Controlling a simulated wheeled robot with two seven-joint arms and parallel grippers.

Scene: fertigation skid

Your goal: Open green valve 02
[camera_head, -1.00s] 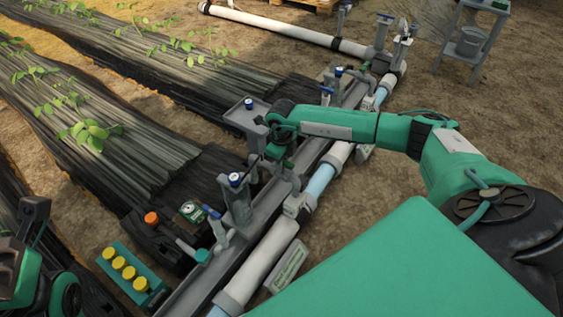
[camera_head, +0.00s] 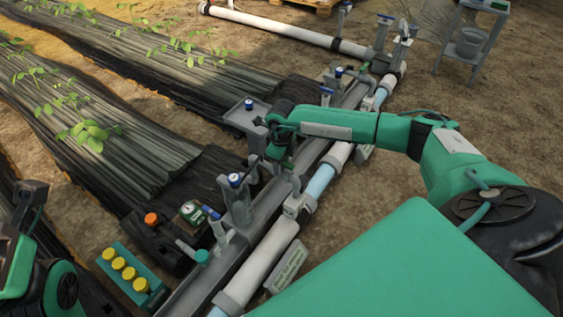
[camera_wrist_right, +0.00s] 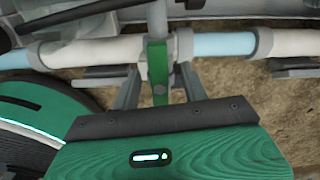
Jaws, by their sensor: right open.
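A green valve handle (camera_wrist_right: 158,72) stands in the right wrist view in front of a grey fitting on the white and light-blue pipe. My right gripper (camera_wrist_right: 159,88) is open, with one grey finger on each side of the handle. Small gaps show between handle and fingers. In the head view my right gripper (camera_head: 272,170) is over the pipe line, and my own wrist hides this valve. I cannot read a number on it. Part of my left arm, with its dark end (camera_head: 30,200), shows at the left edge; its jaw state is unclear.
Blue-capped valves (camera_head: 236,180) stand close around my right gripper on the grey rail. A pressure gauge (camera_head: 191,210), an orange knob (camera_head: 151,219) and a teal block with several yellow caps (camera_head: 124,268) lie front left. A label plate (camera_head: 287,266) lies beside the pipe. Bare soil is at right.

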